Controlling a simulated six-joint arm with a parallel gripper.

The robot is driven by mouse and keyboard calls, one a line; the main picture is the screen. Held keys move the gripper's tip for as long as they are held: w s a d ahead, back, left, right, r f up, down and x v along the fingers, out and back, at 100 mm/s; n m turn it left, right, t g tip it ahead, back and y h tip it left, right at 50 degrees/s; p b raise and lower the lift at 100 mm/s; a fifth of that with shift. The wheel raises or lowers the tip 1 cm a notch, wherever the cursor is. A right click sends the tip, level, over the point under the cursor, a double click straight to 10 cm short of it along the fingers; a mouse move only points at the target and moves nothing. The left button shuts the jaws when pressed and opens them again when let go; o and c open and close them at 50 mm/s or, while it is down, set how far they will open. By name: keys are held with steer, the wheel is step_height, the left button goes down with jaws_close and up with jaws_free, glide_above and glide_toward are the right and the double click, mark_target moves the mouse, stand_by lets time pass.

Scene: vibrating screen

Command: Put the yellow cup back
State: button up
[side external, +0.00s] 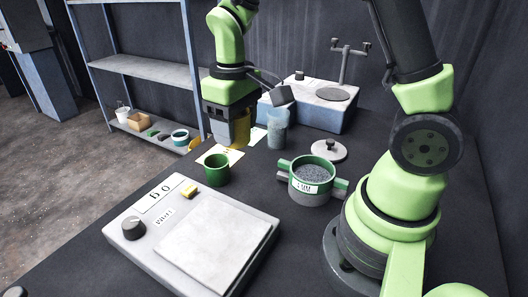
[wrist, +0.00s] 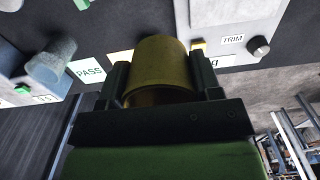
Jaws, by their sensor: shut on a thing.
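The yellow cup (side external: 240,133) is held between the fingers of my gripper (side external: 230,118), above or very near a card with a yellow patch (side external: 234,155) on the dark bench. Whether its base touches the card cannot be told. In the wrist view the yellow cup (wrist: 157,68) fills the space between the two dark fingers of my gripper (wrist: 160,82), and a little yellow patch (wrist: 121,57) shows beside it. A green cup (side external: 215,169) stands on the bench just in front. A bluish translucent cup (side external: 277,128) stands behind to the right.
A green-handled sieve pot (side external: 312,176) and its lid (side external: 328,150) are to the right. A white scale (side external: 200,245) with a small yellow block (side external: 189,190) is in front. A white-topped machine (side external: 318,100) stands behind. A PASS label (wrist: 89,71) lies beside the cup in the wrist view.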

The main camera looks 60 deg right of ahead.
steer(key=w+d+f+m, duration=0.2)
steer(key=w+d, duration=0.4)
steer(key=w, duration=0.2)
steer(key=m, duration=0.4)
glide_toward(237, 152)
step_height(237, 152, down, 6)
steer(key=shift+f, duration=0.15)
steer(key=shift+f, duration=0.1)
steer(key=o, duration=0.9)
steer(key=shift+o, duration=0.2)
